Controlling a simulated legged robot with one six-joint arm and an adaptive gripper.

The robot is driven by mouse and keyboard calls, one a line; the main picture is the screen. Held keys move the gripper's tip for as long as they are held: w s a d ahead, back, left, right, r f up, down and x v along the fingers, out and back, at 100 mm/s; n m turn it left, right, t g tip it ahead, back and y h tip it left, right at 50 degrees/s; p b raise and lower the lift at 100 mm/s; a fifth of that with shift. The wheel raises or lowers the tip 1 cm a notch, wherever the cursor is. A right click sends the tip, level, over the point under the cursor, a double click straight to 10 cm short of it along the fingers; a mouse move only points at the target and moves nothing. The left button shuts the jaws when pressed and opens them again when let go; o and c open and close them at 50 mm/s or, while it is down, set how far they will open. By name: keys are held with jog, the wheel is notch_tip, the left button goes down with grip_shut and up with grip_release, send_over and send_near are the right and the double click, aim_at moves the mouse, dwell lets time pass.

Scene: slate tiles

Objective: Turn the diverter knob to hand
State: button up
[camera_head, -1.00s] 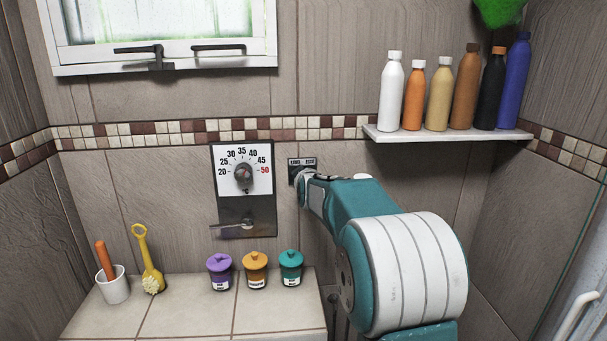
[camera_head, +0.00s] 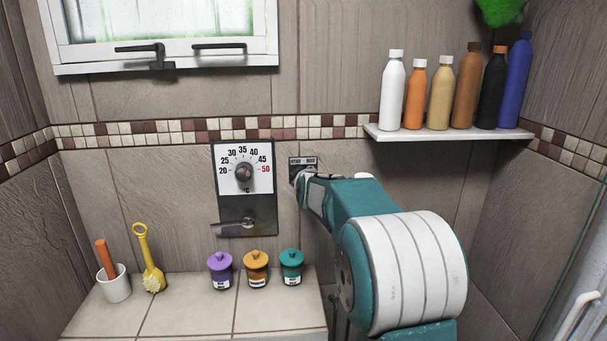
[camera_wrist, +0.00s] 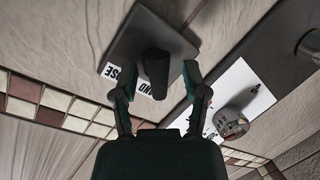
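The diverter is a dark grey wall plate (camera_head: 295,161) with pale labels, to the right of the thermostat in the head view. In the wrist view the plate (camera_wrist: 181,47) carries a dark, bar-like knob (camera_wrist: 155,68). Two white labels show upside down beside the knob; one reads HAND, the other is partly cut off by a finger. My gripper (camera_wrist: 153,78) is open, with one finger on each side of the knob and visible gaps between. In the head view my arm hides the knob and most of the gripper.
A thermostat panel (camera_head: 231,184) with a round dial (camera_head: 243,172) and a lower lever (camera_head: 247,222) is close on the left. Lidded jars (camera_head: 256,272) stand on the tiled ledge (camera_head: 180,318) below. A shelf (camera_head: 450,135) with several bottles is at upper right.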

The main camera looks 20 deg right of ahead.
jog(key=v, duration=1.2)
jog(key=shift+a, duration=0.1)
jog(key=s+a+f+m+g+y, duration=0.1)
jog(key=s+a+f+g, duration=0.2)
jog(key=s, duration=0.8)
jog(key=s+a+f+m+g+y, duration=0.1)
jog(key=s+a+f, duration=0.4)
jog(key=s, duration=0.6)
jog(key=s+a+f+m+g+y, duration=0.2)
jog(key=s+a, duration=0.4)
jog(key=s, duration=0.5)
notch_tip(320, 180, down, 2)
jog(key=m+g, duration=0.1)
jog(key=g, duration=0.1)
jog(key=shift+a+g, duration=0.35)
jog(key=shift+g, duration=0.05)
jog(key=shift+f, duration=0.1)
